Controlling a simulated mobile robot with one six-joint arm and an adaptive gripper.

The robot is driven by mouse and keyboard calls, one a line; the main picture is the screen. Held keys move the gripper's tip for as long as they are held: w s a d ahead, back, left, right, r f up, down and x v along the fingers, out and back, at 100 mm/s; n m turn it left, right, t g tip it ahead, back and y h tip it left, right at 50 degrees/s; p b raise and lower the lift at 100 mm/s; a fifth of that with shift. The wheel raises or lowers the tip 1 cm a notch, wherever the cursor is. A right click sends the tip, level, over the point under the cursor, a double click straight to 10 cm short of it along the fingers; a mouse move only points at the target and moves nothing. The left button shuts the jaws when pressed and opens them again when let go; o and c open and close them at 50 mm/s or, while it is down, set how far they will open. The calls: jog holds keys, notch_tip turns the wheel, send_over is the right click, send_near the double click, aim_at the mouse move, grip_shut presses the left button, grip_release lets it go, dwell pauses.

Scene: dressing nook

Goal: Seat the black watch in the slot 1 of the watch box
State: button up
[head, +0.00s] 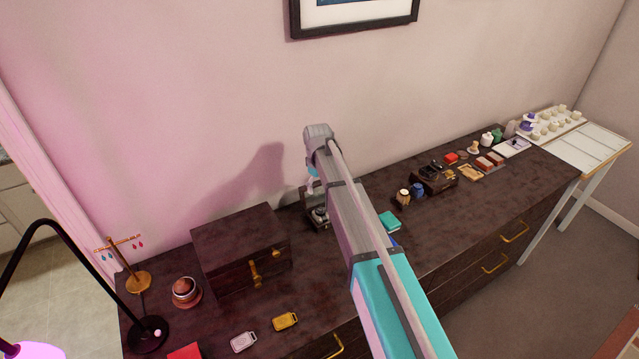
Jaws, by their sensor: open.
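A small dark open box (312,196), which looks like the watch box, stands near the wall beside the large chest. A dark round item that may be the black watch (320,213) shows at its front; I cannot tell whether it is seated in a slot. Slot 1 cannot be made out. My arm crosses the middle of the view and covers the right side of this box. My gripper (311,185) shows only as a sliver beside the arm, just above the box. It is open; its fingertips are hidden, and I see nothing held.
A large dark chest (240,250) stands left of the box. The dresser's front right is clear.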

jog(key=shift+r+p, duration=0.45)
jog(key=shift+r, duration=0.3)
jog(key=shift+s, duration=0.1)
dwell(0.3)
jog(key=s+d+m, duration=0.9)
jog(key=s+d, duration=1.4)
jog(key=s, duration=0.2)
jog(key=shift+s+d+m, duration=0.3)
jog(key=shift+s, duration=0.1)
